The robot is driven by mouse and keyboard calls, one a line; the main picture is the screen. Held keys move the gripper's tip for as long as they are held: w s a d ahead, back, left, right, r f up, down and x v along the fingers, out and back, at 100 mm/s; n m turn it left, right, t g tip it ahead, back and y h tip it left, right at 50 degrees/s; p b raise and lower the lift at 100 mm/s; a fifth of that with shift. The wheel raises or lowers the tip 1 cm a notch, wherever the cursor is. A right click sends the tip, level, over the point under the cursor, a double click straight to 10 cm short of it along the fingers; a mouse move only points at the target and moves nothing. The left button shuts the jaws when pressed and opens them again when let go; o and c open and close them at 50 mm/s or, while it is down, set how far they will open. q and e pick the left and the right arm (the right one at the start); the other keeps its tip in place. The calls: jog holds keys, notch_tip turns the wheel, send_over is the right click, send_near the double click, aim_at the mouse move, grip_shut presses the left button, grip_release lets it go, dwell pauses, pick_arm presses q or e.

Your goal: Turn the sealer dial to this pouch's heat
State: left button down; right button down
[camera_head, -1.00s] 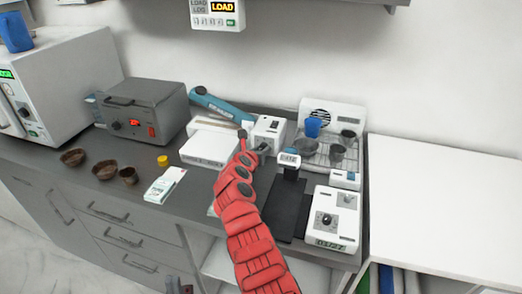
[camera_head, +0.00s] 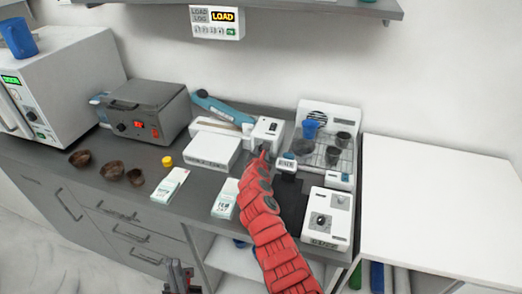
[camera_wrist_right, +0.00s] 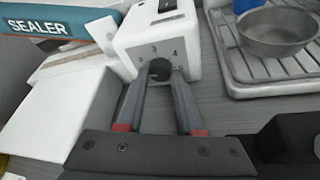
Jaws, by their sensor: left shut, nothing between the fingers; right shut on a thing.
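The sealer has a teal arm (camera_head: 222,106) and a white control box (camera_head: 268,128) on the back of the counter. In the right wrist view, the box front (camera_wrist_right: 178,50) bears a dark round dial (camera_wrist_right: 159,69) with the figures 3 and 4 legible above it. My right gripper (camera_wrist_right: 160,76) is shut on the dial; its fingers hide part of it, and I cannot read the setting. Two white-and-green pouches lie on the counter, one left (camera_head: 169,186) and one beside my red right arm (camera_head: 225,199); their print is too small to read. My left gripper (camera_head: 180,276) is shut and empty at the bottom edge.
A white box (camera_head: 212,151) stands before the sealer. Small brown bowls (camera_head: 80,158) and a yellow-capped item (camera_head: 167,161) are on the left. A drying rack (camera_head: 328,152) and a white device (camera_head: 327,217) stand right of my arm. The white side top (camera_head: 430,200) is clear.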

dwell(0.3)
jog(key=shift+r, duration=0.1)
jog(key=c, duration=0.5)
grip_release()
jog(key=shift+c, duration=0.2)
jog(key=shift+s, duration=0.1)
jog(key=shift+s+r, duration=0.15)
jog(key=shift+s, duration=0.45)
jog(key=b+v, duration=0.1)
jog(key=v, duration=1.5)
jog(key=shift+b, duration=0.35)
jog(key=shift+d, duration=0.1)
